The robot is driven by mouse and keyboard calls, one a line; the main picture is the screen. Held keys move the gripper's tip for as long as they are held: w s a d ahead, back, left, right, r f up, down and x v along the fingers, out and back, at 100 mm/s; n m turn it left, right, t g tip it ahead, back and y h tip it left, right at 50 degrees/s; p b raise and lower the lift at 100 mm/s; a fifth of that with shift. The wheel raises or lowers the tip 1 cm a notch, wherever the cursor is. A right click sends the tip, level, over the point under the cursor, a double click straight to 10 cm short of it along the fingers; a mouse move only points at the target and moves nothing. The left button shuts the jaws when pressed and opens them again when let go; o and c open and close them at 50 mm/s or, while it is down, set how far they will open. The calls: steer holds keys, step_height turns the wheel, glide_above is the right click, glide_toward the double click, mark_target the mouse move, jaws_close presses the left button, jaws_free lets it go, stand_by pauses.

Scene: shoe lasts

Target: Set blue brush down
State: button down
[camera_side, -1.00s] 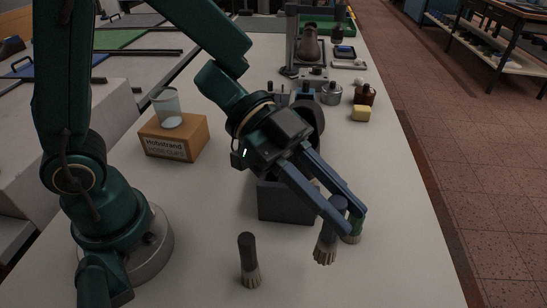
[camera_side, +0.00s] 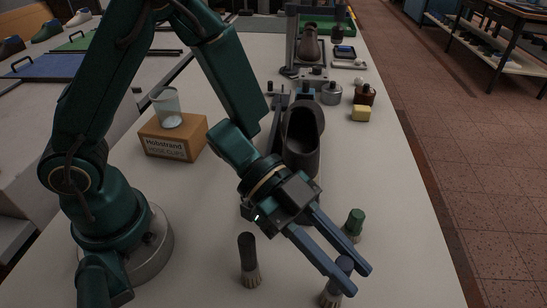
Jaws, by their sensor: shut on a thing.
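The blue brush (camera_side: 337,282) is held near the front of the bench, bristles downward. My gripper (camera_side: 350,284) is shut on its handle, with a finger on each side. I cannot tell whether its bristles touch the bench. A green-handled brush (camera_side: 353,222) stands just behind my fingers, its lower part partly hidden by them. A dark-handled brush (camera_side: 249,262) stands upright on its bristles to the left of my gripper.
A yellow block (camera_side: 361,114) lies farther back. The bench (camera_side: 410,255) is clear at the right.

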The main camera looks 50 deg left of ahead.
steer(key=shift+f, duration=0.1)
steer(key=c, duration=0.7)
jaws_free()
steer(key=shift+a+r, duration=0.1)
steer(key=shift+r, duration=0.1)
steer(key=v, duration=1.1)
steer(key=shift+a, duration=0.4)
steer(key=shift+s+r, duration=0.1)
steer(key=shift+s, duration=0.05)
